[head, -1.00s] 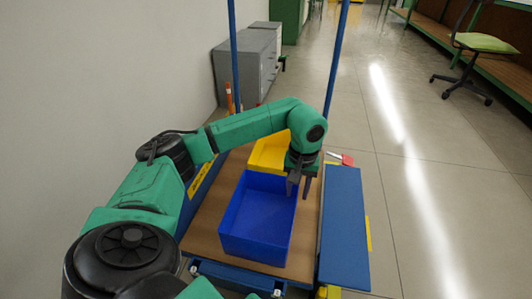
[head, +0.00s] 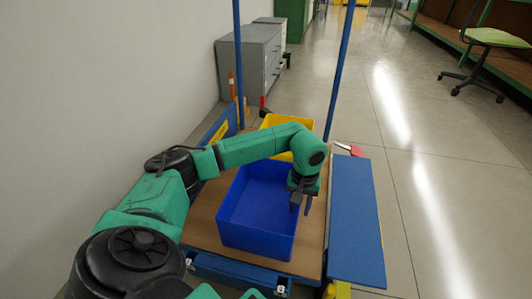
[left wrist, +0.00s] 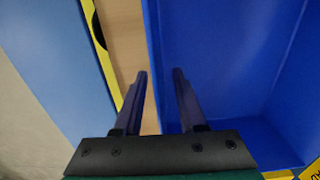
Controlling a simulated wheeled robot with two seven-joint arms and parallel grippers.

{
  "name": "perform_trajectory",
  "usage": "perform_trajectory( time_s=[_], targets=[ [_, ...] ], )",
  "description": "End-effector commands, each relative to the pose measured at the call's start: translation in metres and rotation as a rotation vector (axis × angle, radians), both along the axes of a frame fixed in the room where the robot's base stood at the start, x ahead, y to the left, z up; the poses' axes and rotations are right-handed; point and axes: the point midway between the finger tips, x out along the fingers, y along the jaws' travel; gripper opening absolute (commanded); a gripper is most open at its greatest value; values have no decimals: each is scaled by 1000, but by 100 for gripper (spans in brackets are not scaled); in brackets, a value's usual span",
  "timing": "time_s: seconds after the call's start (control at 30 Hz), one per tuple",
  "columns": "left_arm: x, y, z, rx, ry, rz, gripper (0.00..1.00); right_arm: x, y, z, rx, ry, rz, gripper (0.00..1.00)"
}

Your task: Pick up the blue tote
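The blue tote (head: 255,241) stands upright on the brown cart deck in the head view. It looks empty. My left gripper (head: 302,208) is at the tote's right wall, pointing down, with its fingers apart. In the left wrist view the tote (left wrist: 235,60) fills the right side. The open fingers of my left gripper (left wrist: 161,75) appear on either side of the tote's wall line, one over the deck and one over the inside. I cannot tell how far down they reach or whether they touch. My right gripper is not in view.
A yellow tote (head: 304,125) stands behind the blue one, partly hidden by my arm. A blue side panel (head: 356,220) lies along the right of the cart deck (head: 207,215). Blue posts (head: 340,75) rise at the back. Grey cabinets (head: 250,62) stand beyond; open floor lies right.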

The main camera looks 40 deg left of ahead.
Motion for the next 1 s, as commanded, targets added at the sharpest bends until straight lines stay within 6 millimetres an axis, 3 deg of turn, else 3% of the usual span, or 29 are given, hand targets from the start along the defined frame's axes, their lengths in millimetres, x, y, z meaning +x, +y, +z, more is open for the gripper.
perform_trajectory(
  time_s=[0.17,0.3,1.0],
  targets=[
    [0,0,1,0,-1,0,40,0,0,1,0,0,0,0],
    [0,0,1,0,-1,0,0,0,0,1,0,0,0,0],
    [0,0,1,0,-1,0,0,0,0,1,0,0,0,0]
  ],
)
